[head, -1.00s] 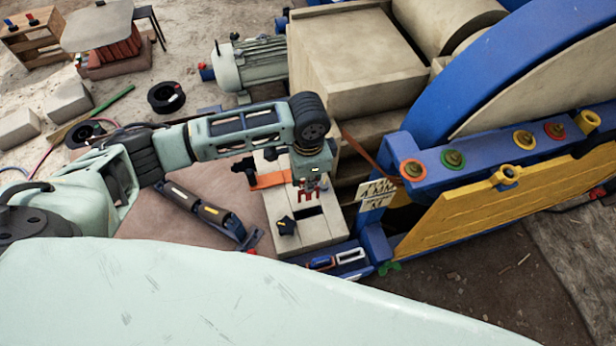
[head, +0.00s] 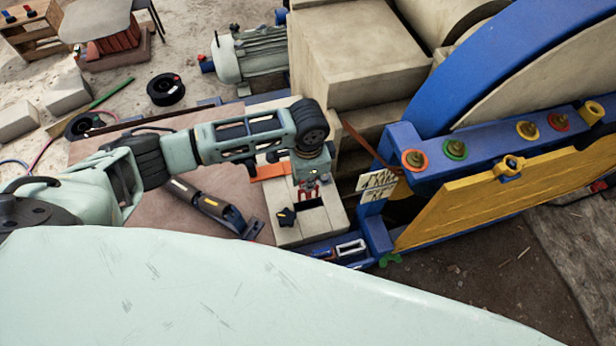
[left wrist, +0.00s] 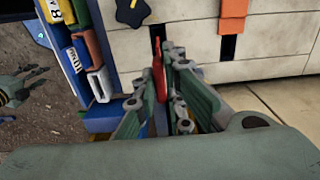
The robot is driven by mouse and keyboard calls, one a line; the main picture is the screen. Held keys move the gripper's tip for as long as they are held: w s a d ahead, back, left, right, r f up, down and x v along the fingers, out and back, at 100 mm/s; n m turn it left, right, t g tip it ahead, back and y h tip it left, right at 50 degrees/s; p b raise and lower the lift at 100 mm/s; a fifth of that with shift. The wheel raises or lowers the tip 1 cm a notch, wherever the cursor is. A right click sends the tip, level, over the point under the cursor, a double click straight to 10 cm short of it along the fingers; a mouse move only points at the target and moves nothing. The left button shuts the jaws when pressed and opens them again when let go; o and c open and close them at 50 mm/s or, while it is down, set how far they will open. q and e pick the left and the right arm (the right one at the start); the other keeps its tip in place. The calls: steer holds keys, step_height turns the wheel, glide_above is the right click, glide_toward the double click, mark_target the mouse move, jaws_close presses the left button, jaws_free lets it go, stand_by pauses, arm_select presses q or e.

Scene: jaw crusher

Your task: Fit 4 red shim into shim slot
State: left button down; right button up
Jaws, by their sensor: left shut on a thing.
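My left gripper (head: 308,190) is shut on a red shim, which shows as a thin upright red strip (left wrist: 158,72) between the fingers in the left wrist view. The gripper is over a pale block (head: 286,235) with dark slots. In the left wrist view the shim's tip is close to one dark slot (left wrist: 157,38); I cannot tell whether it has entered it. A second dark slot (left wrist: 228,46) lies to the right, below an orange strip (left wrist: 233,14). The orange strip also shows in the head view (head: 268,172). My right gripper is in neither view.
A black star knob (head: 286,217) sits on the pale block, left of the gripper. A blue rack (left wrist: 104,118) with several coloured pieces adjoins the block. The blue crusher frame (head: 378,238) and yellow panel (head: 480,205) stand to the right.

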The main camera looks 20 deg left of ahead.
mark_target(308, 193)
arm_select(q)
steer(key=shift+f, duration=0.15)
steer(key=shift+f+b, duration=0.85)
steer(key=shift+f, duration=1)
steer(key=shift+f, duration=0.15)
steer(key=shift+f+b, duration=0.8)
steer(key=shift+f, duration=0.6)
steer(key=shift+f+b, duration=1.2)
steer(key=shift+f, duration=0.9)
steer(key=shift+f, duration=0.2)
steer(key=c, duration=1.7)
jaws_free()
steer(key=shift+c, duration=0.2)
